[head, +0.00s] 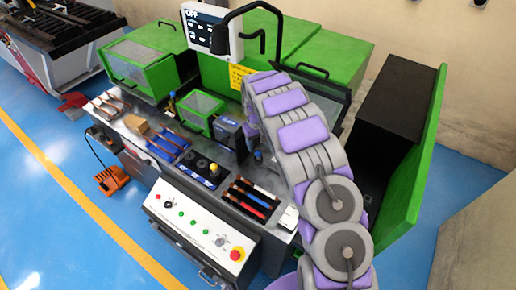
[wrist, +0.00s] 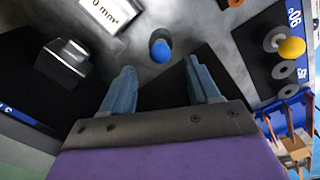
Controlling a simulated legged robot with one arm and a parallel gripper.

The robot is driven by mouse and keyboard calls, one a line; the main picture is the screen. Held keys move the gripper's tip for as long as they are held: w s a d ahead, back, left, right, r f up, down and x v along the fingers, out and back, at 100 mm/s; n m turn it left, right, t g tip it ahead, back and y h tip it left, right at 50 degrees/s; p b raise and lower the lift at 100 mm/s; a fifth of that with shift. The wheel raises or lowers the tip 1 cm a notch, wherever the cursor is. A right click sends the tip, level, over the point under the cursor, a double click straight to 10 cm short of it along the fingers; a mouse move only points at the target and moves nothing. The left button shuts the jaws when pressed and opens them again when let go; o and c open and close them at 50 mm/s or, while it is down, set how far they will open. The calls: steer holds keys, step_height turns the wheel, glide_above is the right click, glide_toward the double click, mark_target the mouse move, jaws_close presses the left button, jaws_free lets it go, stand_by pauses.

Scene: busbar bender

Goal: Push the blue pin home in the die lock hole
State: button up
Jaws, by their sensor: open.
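The blue pin (wrist: 161,50) shows in the wrist view as a round blue knob on a short grey stem, standing on the grey metal bed. In the head view a small blue knob (head: 258,155) stands on the bed beside my arm. My gripper (wrist: 163,80) is open and empty, its two blue-grey fingers apart. The pin lies just beyond the fingertips, near the middle of the gap, with no visible contact. The lock hole itself is not visible, and I cannot tell how deep the pin sits. My gripper is hidden behind my arm in the head view.
A dark block (wrist: 67,62) stands left of the gripper, near a white "0 mm" display (wrist: 112,10). A yellow knob (wrist: 292,48) and grey rings sit on a black plate at right. The control panel (head: 200,235) and tool trays (head: 250,200) line the front.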

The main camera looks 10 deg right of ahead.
mark_target(257, 152)
step_height(257, 152, up, 12)
steer(key=p, duration=0.1)
steer(key=shift+a+f, duration=0.15)
steer(key=shift+a, duration=0.05)
stand_by(0.4)
